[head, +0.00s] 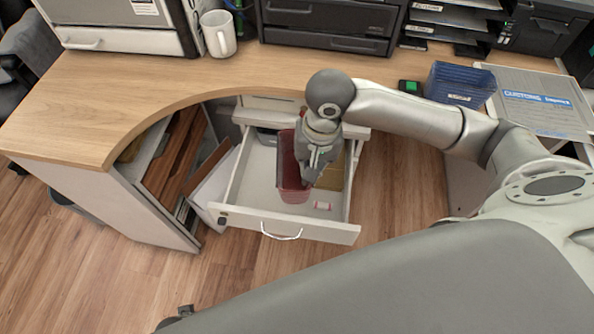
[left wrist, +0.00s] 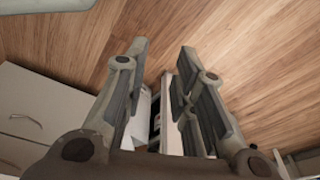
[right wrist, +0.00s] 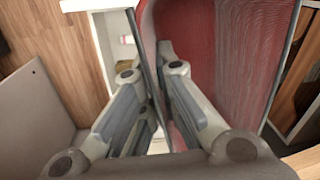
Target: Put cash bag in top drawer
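The red cash bag (head: 287,170) is in or just over the open drawer under the counter. I cannot tell whether it touches the drawer floor. The drawer (head: 290,225) is pulled out, with a white front and a silver handle. My right gripper (head: 312,172) points down beside the bag's right side. In the right wrist view the bag (right wrist: 225,60) fills the upper right, and the right gripper's fingers (right wrist: 152,65) close on its near edge. In the left wrist view my left gripper (left wrist: 165,55) is open and empty over the floor and cabinet area.
Inside the drawer lie a small pink-and-white roll (head: 322,205) and a tan item partly hidden by the gripper. Open shelving (head: 180,160) stands left of the drawer. On the counter (head: 130,105) are a white mug (head: 218,34), blue card stack (head: 460,84) and customs board (head: 540,101).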

